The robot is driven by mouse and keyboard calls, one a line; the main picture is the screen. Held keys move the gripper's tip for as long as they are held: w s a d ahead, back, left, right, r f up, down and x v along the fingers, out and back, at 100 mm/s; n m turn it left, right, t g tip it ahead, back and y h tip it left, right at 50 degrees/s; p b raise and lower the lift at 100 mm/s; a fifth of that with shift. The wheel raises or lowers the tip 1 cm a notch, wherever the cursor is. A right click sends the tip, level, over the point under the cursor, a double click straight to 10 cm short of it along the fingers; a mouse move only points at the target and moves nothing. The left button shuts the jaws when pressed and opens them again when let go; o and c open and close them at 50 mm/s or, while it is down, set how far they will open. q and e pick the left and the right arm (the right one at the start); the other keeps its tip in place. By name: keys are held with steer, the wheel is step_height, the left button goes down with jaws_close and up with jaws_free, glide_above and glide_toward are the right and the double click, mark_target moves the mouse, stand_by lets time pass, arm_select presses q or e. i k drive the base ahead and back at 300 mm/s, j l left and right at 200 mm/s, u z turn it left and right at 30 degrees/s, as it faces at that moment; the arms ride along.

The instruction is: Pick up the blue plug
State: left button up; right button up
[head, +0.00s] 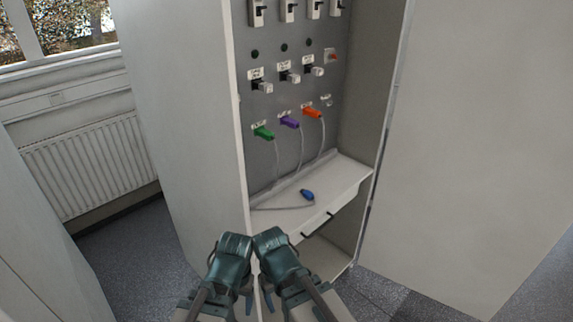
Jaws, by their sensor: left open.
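The blue plug (307,195) lies on the white shelf (342,184) inside the tall cabinet. A grey cable runs from it across the shelf to the left.
Green (264,133), purple (289,122) and orange (313,112) plugs sit in the grey panel (267,95) above the shelf, their cables hanging down. The cabinet's side walls flank the shelf. A radiator (90,164) is at the left.

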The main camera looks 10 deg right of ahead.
mark_target(309, 196)
steer(key=i+l+u, duration=0.25)
steer(key=l, duration=0.15)
steer(key=l+u, duration=0.2)
steer(key=l, duration=0.2)
steer(key=l+u, duration=0.25)
steer(key=l, duration=0.2)
steer(key=i, duration=0.05)
